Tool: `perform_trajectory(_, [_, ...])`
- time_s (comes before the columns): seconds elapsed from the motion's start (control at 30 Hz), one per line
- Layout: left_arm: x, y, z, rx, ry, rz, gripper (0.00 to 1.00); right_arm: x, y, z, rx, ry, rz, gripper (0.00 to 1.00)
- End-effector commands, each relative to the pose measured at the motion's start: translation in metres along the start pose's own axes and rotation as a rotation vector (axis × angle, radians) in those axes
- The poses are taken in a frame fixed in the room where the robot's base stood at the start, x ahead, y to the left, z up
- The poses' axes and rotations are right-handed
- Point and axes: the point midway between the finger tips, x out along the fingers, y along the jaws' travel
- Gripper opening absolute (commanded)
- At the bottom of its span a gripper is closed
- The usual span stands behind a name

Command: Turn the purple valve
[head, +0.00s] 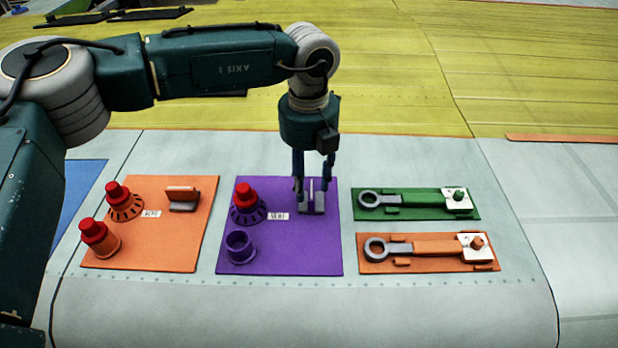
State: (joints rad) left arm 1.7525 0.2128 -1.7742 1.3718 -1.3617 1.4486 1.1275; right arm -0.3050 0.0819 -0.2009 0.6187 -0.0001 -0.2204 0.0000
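The purple panel (280,258) lies on the pale wing surface near the middle of the head view. Its purple valve handle (311,187) is at the panel's upper right, seen as a thin upright strip. My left gripper (312,202) points straight down over it, with one finger on each side of the handle. The fingers partly hide the handle, and I cannot tell whether they press on it or stand just apart. My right gripper is not in view.
The purple panel also carries a red-topped knob (246,198) and an open purple cup (240,246). An orange panel (160,257) with two red caps lies left. A green wrench board (418,213) and an orange wrench board (430,266) lie right. The front wing surface is clear.

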Motion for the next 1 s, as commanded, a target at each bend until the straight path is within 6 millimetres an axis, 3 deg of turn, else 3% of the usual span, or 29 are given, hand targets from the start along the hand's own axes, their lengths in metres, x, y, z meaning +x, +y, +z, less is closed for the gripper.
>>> perform_trajectory(0.2, [0.019, 0.0, 0.0, 0.0, 0.001, 0.0, 0.39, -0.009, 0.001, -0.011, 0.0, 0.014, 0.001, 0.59])
perform_trajectory(0.5, [0.022, 0.0, 0.0, 0.0, 0.0, -0.001, 0.39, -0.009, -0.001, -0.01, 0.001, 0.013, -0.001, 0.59])
perform_trajectory(0.7, [0.022, 0.0, 0.0, 0.0, -0.001, -0.001, 0.0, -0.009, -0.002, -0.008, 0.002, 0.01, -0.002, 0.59])
perform_trajectory(1.0, [0.023, -0.001, 0.001, 0.018, -0.001, -0.002, 0.0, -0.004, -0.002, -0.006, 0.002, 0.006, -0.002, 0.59])
